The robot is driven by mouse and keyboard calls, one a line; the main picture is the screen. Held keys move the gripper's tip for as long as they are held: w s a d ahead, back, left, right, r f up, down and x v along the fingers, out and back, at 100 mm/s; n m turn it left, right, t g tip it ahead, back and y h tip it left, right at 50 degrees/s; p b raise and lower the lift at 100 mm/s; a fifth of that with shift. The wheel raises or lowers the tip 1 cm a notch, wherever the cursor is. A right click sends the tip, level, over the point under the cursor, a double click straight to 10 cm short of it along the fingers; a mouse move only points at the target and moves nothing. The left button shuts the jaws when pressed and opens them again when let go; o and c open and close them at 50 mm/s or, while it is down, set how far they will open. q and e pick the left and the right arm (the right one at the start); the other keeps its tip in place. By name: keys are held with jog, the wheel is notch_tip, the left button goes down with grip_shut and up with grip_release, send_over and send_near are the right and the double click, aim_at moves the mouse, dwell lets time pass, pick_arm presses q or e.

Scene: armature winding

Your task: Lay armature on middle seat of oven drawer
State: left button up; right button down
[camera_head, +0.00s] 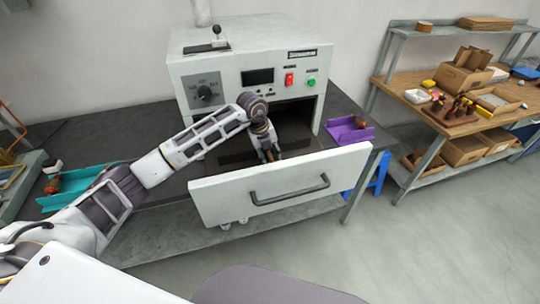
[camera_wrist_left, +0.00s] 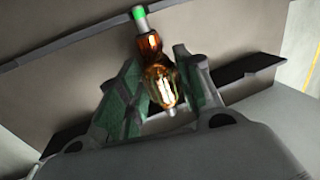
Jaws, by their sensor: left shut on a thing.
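My left gripper (camera_head: 268,154) reaches down into the open oven drawer (camera_head: 282,187), behind its white front panel. In the left wrist view the left gripper (camera_wrist_left: 160,95) is shut on the armature (camera_wrist_left: 150,45), a copper-coloured piece with a shaft and a green end. The armature sits between the green-lined fingers, close to the drawer's inner wall. Dark seat strips (camera_wrist_left: 250,66) show on both sides of the fingers. Whether the armature touches a seat is hidden by the fingers. The oven (camera_head: 250,70) stands behind the drawer. My right gripper is not in view.
A purple tray (camera_head: 338,133) with a part in it stands right of the oven. A teal tray (camera_head: 75,183) with another part lies at the left. Shelving with boxes (camera_head: 465,72) stands at the far right. The drawer front has a dark handle (camera_head: 290,191).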

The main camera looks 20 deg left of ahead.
pick_arm(q)
jog(key=o, duration=1.2)
jog(key=shift+r, duration=0.1)
jog(key=shift+v, duration=5.95)
